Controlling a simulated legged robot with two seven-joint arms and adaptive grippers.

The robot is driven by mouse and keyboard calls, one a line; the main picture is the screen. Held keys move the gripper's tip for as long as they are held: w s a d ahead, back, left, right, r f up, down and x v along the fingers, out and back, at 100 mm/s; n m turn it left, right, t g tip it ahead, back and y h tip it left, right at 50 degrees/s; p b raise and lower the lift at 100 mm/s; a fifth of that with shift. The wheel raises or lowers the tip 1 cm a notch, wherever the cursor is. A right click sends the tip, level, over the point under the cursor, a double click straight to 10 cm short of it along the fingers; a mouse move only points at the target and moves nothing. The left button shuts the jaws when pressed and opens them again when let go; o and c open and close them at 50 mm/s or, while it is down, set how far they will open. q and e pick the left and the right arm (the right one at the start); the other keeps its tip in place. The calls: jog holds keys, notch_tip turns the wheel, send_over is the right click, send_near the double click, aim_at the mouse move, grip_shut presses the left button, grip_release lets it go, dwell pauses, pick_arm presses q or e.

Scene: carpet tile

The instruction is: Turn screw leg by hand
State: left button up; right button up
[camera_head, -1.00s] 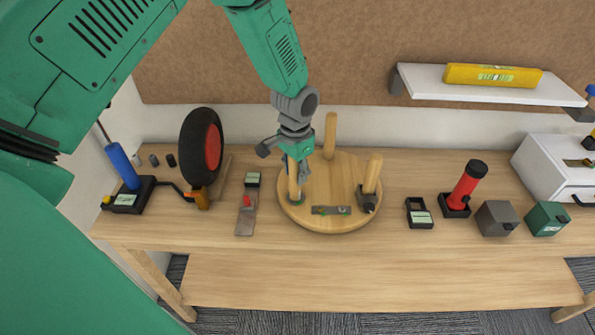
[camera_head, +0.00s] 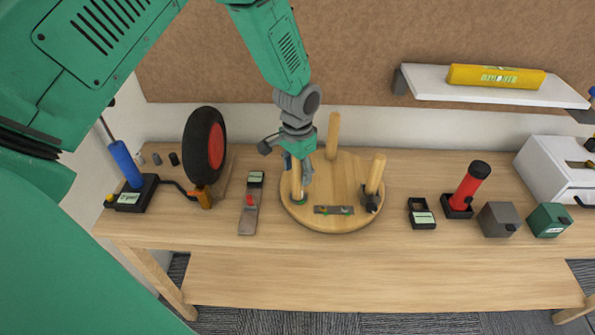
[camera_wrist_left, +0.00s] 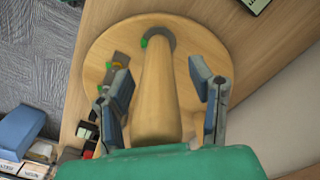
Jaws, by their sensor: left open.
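A round wooden disc (camera_head: 335,217) lies on the table with several wooden legs standing up from it. The screw leg (camera_head: 296,184) at its left stands upright in a grey collar with a green mark. My left gripper (camera_head: 299,168) is over this leg and partly hides it. In the left wrist view the leg (camera_wrist_left: 158,95) rises between the fingers of the open gripper (camera_wrist_left: 163,95), with a gap on both sides. Another leg (camera_head: 375,174) stands at the disc's right, by a dark bracket. A third leg (camera_head: 333,135) stands at the back. My right gripper is not in view.
A black and red wheel (camera_head: 205,147) and a blue pump (camera_head: 125,165) stand at the left. A flat metal tool (camera_head: 249,212) lies left of the disc. A red cylinder (camera_head: 470,184) and small boxes (camera_head: 498,219) stand at the right. The table's front strip is clear.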

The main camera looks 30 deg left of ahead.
pick_arm(q)
notch_tip(320, 180, up, 12)
jog(key=shift+s+f, duration=0.1)
jog(key=shift+f, duration=0.1)
dwell(0.4)
